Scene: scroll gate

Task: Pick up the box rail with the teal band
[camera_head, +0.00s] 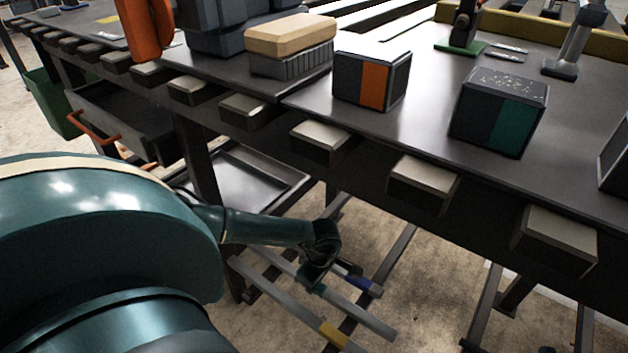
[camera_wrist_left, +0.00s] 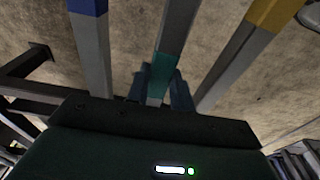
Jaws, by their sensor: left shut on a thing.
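The grey box rail with the teal band (camera_wrist_left: 168,70) runs up the middle of the left wrist view. My left gripper (camera_wrist_left: 160,90) is shut on it, with a dark finger on each side at the teal band. In the head view the left gripper (camera_head: 318,274) is low beneath the table, and the rail's grey end (camera_head: 365,315) extends to its lower right. Whether the rail is clear of its support cannot be told. My right gripper is not in view.
A rail with a blue band (camera_wrist_left: 90,40) and one with a yellow band (camera_wrist_left: 240,50) lie on either side. The dark table (camera_head: 430,120) overhangs the area. It carries a teal-striped box (camera_head: 500,110) and an orange-striped box (camera_head: 372,80). A dark tray (camera_head: 250,175) is behind.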

